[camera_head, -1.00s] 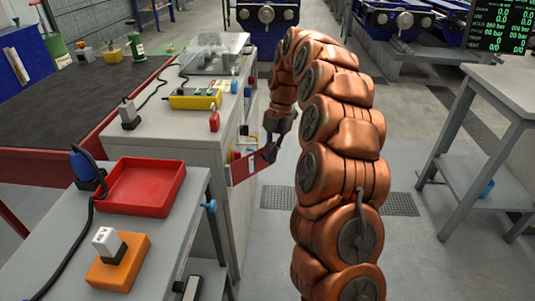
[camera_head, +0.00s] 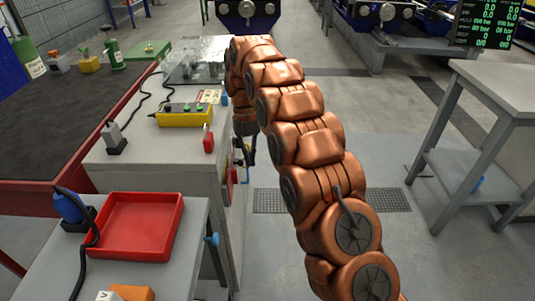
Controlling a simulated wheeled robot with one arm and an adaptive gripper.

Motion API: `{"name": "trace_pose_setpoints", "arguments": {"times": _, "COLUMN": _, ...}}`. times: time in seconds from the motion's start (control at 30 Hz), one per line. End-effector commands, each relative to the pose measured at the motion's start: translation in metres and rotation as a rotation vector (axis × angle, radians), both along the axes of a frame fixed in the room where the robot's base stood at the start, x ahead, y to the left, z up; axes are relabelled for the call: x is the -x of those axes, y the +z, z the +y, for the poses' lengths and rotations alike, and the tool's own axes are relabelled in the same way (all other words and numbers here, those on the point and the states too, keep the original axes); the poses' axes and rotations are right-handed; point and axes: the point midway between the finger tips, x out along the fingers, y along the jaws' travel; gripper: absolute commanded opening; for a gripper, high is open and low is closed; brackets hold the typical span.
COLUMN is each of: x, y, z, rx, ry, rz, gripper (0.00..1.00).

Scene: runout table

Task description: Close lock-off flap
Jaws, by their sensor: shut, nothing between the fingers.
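The red lock-off flap (camera_head: 229,188) shows as a narrow strip at the right side of the grey cabinet (camera_head: 150,172). It looks close against that side, but I see it nearly edge-on and cannot tell whether it is fully shut. My gripper (camera_head: 249,160) is dark and points down just right of the cabinet side, above and to the right of the red strip. It is shut and empty. My copper arm hides part of the area behind it. I cannot tell whether the fingers touch the flap.
A red padlock (camera_head: 208,140) and yellow control box (camera_head: 184,115) are on the cabinet top. A red tray (camera_head: 128,252) lies on the front-left bench. A grey table (camera_head: 500,90) stands at right.

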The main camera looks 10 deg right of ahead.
Motion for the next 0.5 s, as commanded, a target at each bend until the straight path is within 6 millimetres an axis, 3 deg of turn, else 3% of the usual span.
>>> {"name": "trace_pose_setpoints", "arguments": {"times": 0.5, "x": -0.0007, "y": 0.0003, "z": 0.0087, "rx": 0.0, "ry": 0.033, "rz": -0.002, "gripper": 0.0}}
